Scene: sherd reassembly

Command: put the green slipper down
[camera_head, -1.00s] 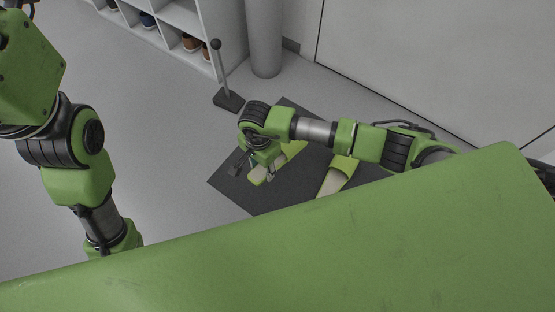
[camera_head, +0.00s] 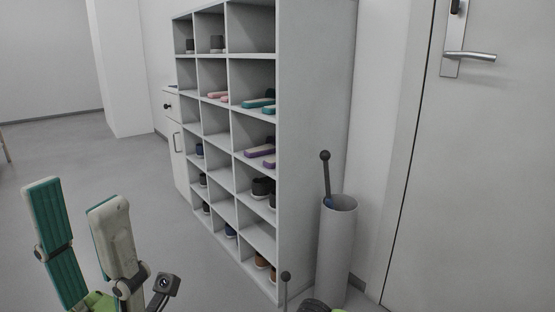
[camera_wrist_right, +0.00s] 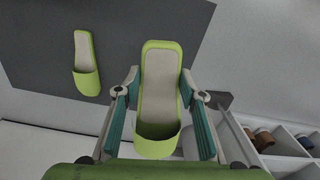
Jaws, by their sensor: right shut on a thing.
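A green slipper (camera_wrist_right: 158,88) with a pale insole is between the fingers of my right gripper (camera_wrist_right: 160,82) in the right wrist view. The gripper is shut on it, and it looks much nearer to the camera than the floor. A second green slipper (camera_wrist_right: 86,64) lies on the dark mat (camera_wrist_right: 40,40) at the upper left of that view. My left gripper (camera_head: 74,192) is at the lower left of the head view, its two fingers apart with nothing between them. The slippers and mat are out of the head view.
A white shoe rack (camera_head: 315,140) with slippers and shoes in its compartments stands at the centre. A grey cylinder stand (camera_head: 336,250) is beside it, next to a door (camera_head: 470,170).

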